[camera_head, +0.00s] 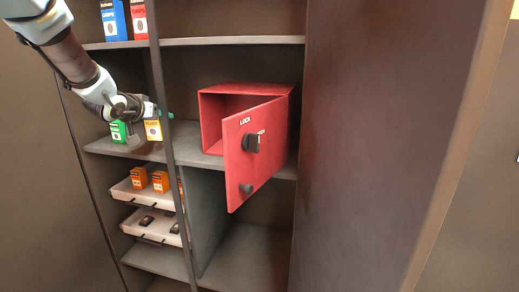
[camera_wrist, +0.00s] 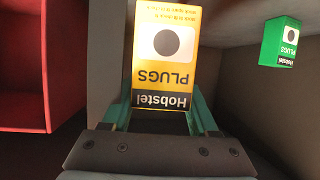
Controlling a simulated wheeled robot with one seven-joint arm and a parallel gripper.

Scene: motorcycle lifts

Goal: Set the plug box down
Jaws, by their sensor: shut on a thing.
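The plug box (camera_wrist: 165,50) is yellow and white with a black band reading "Hobstel" and the word "PLUGS", upside down in the wrist view. My gripper (camera_wrist: 160,100) is shut on it, with a green finger on each side. In the head view the yellow box (camera_head: 153,131) shows just below my gripper (camera_head: 150,112), over the left part of the middle shelf. I cannot tell whether its base touches the shelf. A green Hobstel plug box (camera_head: 118,132) stands to its left on that shelf, and it also shows at the right in the wrist view (camera_wrist: 281,42).
A red lock box (camera_head: 225,91) with its door (camera_head: 250,165) hanging open stands right of the dark upright (camera_head: 160,85). Below are white trays (camera_head: 125,190) with orange boxes (camera_head: 160,181) and small dark parts. Blue (camera_head: 113,20) and red (camera_head: 139,20) boxes stand above.

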